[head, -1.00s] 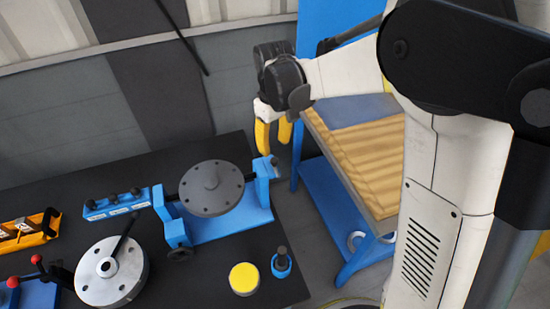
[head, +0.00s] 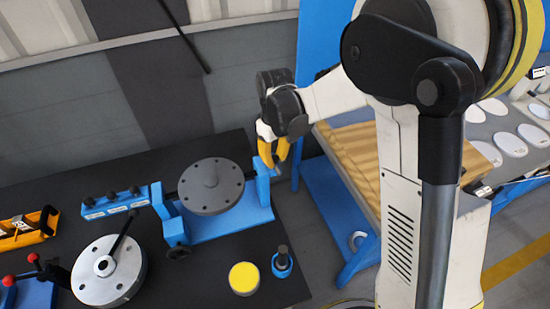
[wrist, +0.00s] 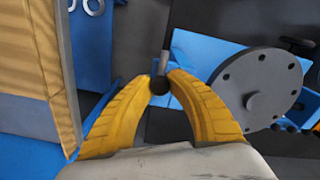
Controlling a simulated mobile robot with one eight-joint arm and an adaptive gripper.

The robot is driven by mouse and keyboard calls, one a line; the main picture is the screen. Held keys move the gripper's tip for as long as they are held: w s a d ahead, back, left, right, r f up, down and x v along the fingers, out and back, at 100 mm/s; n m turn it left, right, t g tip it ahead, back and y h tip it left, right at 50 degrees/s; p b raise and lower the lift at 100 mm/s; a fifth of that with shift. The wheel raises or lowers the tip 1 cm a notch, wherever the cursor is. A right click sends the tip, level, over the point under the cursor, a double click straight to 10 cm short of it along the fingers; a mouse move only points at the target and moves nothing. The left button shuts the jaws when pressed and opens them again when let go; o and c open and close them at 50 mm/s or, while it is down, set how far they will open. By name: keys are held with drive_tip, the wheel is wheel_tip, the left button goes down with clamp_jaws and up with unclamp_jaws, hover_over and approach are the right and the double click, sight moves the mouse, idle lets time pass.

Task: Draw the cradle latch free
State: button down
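The blue cradle (head: 232,220) stands on the dark bench and carries a grey flanged disc (head: 211,186) with a ring of bolt holes. The disc also shows at right in the wrist view (wrist: 256,80). My gripper (head: 273,166) is at the cradle's right end, its yellow fingers pointing down. In the wrist view its fingertips (wrist: 161,84) stand either side of a dark round knob (wrist: 160,87), with a grey pin (wrist: 164,63) beyond it; this looks like the latch. I cannot tell whether the fingers touch the knob. In the head view the fingers hide it.
A yellow-topped cylinder (head: 244,278) and a blue holder with a dark peg (head: 282,262) stand in front of the cradle. A silver flanged part (head: 108,270) is at front left. A blue-framed table with a ribbed tan top (head: 352,150) stands close right of my gripper.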

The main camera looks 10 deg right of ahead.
drive_tip(key=shift+w+a, duration=0.2)
drive_tip(key=shift+w, duration=0.65)
drive_tip(key=shift+w+a, duration=0.15)
drive_tip(key=shift+w, duration=0.7)
drive_tip(key=shift+s+r, duration=0.1)
drive_tip(key=c, duration=1.5)
unclamp_jaws()
drive_tip(key=shift+c, duration=0.2)
drive_tip(key=shift+o, duration=1.4)
drive_tip(key=shift+w, duration=0.2)
drive_tip(key=shift+s, duration=0.1)
wheel_tip(320, 180, up, 12)
